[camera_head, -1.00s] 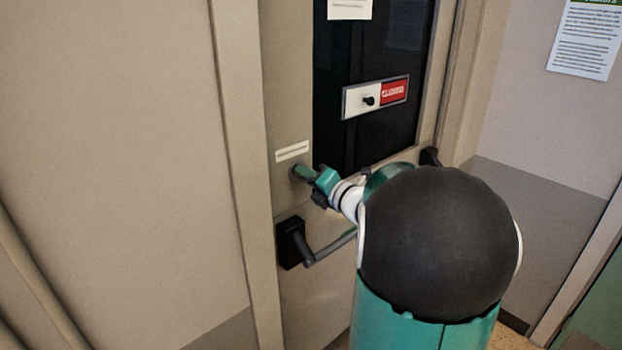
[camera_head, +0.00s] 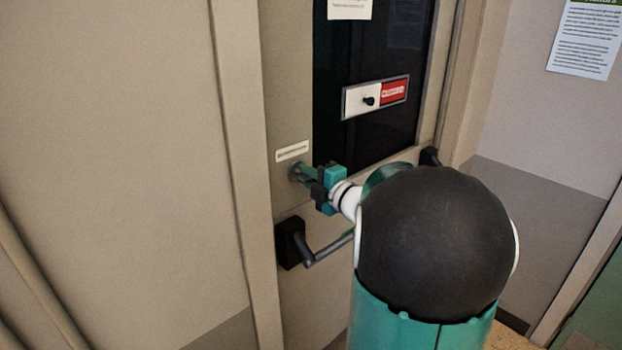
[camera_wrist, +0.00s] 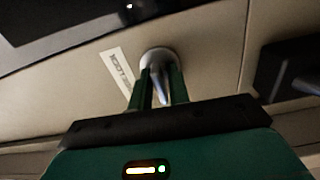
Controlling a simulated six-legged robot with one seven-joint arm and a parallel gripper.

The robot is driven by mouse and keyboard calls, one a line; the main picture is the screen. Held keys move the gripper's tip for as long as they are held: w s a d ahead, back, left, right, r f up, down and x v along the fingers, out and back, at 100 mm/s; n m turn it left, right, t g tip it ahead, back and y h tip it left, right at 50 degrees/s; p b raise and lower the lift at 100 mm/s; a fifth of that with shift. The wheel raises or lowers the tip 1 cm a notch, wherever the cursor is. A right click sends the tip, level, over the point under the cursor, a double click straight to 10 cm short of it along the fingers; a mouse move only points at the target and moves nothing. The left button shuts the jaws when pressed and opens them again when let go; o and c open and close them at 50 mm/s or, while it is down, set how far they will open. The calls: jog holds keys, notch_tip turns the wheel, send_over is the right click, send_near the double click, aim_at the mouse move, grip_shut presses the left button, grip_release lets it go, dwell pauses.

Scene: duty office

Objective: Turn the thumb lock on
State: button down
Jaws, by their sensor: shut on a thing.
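The thumb lock (camera_wrist: 157,62) is a round metal fitting with a narrow thumb piece on the door, and it shows in the wrist view between my fingers. In the head view its round base (camera_head: 294,170) sits on the door's left stile, under a small white label (camera_head: 292,151). My gripper (camera_head: 306,173) reaches it from the right. In the wrist view my gripper (camera_wrist: 160,92) has its two green fingers on either side of the thumb piece, shut on it. The fingers partly cover the thumb piece in the head view.
A dark lever handle (camera_head: 318,252) sticks out just below the lock. A dark window (camera_head: 370,140) with a white and red sliding sign (camera_head: 375,97) is to the right. The door frame (camera_head: 240,150) stands close on the left.

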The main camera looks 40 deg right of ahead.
jog(key=c, duration=1.5)
grip_release()
jog(key=s, duration=0.9)
jog(key=shift+d, duration=0.1)
